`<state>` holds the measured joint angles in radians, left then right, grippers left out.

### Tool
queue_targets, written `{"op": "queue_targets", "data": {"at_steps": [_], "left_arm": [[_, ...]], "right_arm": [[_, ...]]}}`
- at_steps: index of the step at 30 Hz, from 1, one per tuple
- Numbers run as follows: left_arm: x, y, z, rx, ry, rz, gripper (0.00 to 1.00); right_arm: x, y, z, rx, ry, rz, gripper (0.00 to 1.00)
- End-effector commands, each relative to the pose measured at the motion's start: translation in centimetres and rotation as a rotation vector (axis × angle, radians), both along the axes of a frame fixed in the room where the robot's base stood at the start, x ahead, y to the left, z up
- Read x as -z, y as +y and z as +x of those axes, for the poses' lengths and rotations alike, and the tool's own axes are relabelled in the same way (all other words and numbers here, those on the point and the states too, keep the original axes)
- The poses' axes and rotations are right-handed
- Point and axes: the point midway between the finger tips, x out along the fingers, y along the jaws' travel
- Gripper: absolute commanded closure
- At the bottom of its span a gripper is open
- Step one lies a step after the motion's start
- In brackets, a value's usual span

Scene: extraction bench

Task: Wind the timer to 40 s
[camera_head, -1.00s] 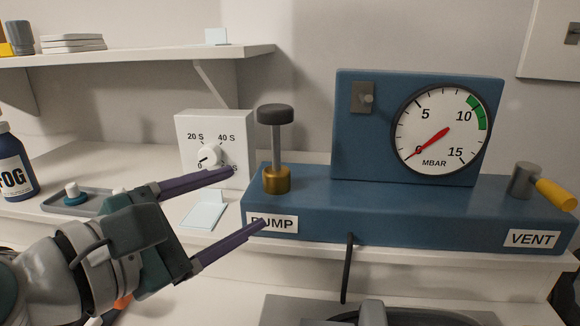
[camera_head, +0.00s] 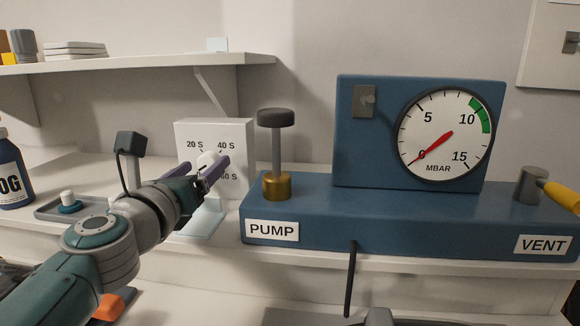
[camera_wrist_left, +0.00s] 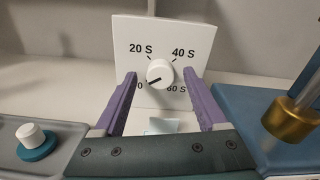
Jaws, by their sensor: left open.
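The timer (camera_head: 235,135) is a white upright box with a dial marked 0, 20 S, 40 S and 60 S. It stands on the bench left of the blue pump unit. Its round white knob (camera_wrist_left: 160,72) has a dark pointer line directed to the lower left, near the 0 mark. My left gripper (camera_head: 203,170) is open in front of the timer. In the left wrist view its two purple fingers (camera_wrist_left: 162,87) stand on either side of the knob, with gaps between; I cannot tell how far they reach around it. My right gripper is not in view.
The blue pump unit (camera_head: 340,225) with its upright plunger (camera_head: 276,150) stands close on the right. A grey tray (camera_head: 52,212) and a blue bottle (camera_head: 12,172) are at the left. A pale card (camera_head: 203,220) lies below the timer. A shelf (camera_head: 150,62) hangs above.

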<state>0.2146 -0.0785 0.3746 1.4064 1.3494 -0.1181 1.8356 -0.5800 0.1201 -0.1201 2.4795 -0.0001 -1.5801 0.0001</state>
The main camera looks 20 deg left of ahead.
Motion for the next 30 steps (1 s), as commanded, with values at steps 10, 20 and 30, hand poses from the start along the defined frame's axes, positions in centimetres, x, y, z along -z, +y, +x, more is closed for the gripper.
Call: {"op": "queue_targets", "data": {"at_steps": [10, 20, 30], "left_arm": [[-0.04, 0.12, 0.53, 0.0, 0.0, 0.002, 0.26], [-0.03, 0.11, 0.51, 0.001, 0.0, 0.002, 0.62], [-0.02, 0.1, 0.5, 0.001, 0.0, 0.002, 1.0]], "right_arm": [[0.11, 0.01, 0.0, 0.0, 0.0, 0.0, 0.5], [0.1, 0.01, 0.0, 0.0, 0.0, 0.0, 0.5], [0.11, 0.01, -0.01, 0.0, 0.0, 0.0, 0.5]]}}
